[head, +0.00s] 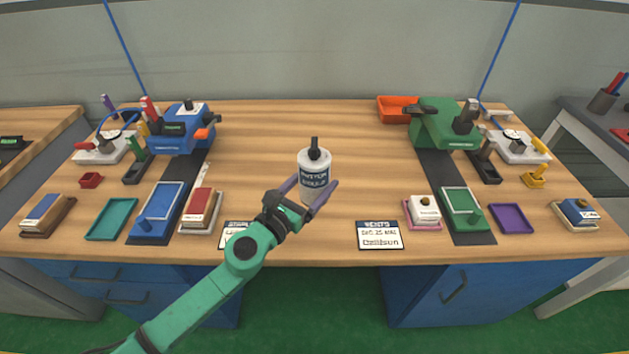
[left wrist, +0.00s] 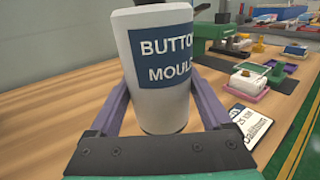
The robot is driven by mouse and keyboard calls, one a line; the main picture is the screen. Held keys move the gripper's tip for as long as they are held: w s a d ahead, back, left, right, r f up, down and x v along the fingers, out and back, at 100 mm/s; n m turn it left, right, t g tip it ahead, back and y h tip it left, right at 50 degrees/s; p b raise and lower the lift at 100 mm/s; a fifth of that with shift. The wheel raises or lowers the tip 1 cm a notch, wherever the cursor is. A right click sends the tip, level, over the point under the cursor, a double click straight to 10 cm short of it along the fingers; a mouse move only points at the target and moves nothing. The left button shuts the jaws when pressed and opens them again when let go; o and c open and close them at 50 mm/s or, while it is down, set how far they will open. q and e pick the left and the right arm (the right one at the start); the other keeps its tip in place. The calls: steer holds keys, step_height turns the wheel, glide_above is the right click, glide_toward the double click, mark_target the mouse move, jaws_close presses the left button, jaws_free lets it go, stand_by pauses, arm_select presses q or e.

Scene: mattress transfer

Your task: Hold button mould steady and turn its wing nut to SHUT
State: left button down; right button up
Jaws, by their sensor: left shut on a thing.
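The button mould (head: 314,168) is a white cylinder with a dark blue label and a black wing nut (head: 314,147) on top. It stands upright near the middle of the wooden table. My left gripper (head: 308,194) is shut on its lower body. In the left wrist view the button mould (left wrist: 158,85) fills the space between the two purple fingers of my left gripper (left wrist: 157,112). The wing nut is almost wholly cut off there, and its SHUT marking cannot be read. My right gripper is not in view.
A printed card (head: 380,235) lies at the table's front edge, with another partly behind my left arm. A blue machine (head: 182,130) stands at left and a green machine (head: 443,125) at right, with trays and blocks before them. The table's middle is clear around the mould.

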mark_target(314, 196)
arm_select(q)
steer(key=shift+f, duration=0.25)
steer(key=shift+f+b, duration=0.7)
steer(key=shift+b, duration=0.2)
steer(key=shift+f+b, duration=0.35)
steer(key=shift+f+b, duration=0.7)
steer(key=shift+f+b, duration=0.35)
steer(key=shift+f+b, duration=0.35)
steer(key=shift+f+b, duration=0.3)
steer(key=shift+b, duration=0.05)
steer(key=shift+f+b, duration=1.15)
steer(key=shift+f, duration=0.05)
steer(key=shift+r, duration=0.1)
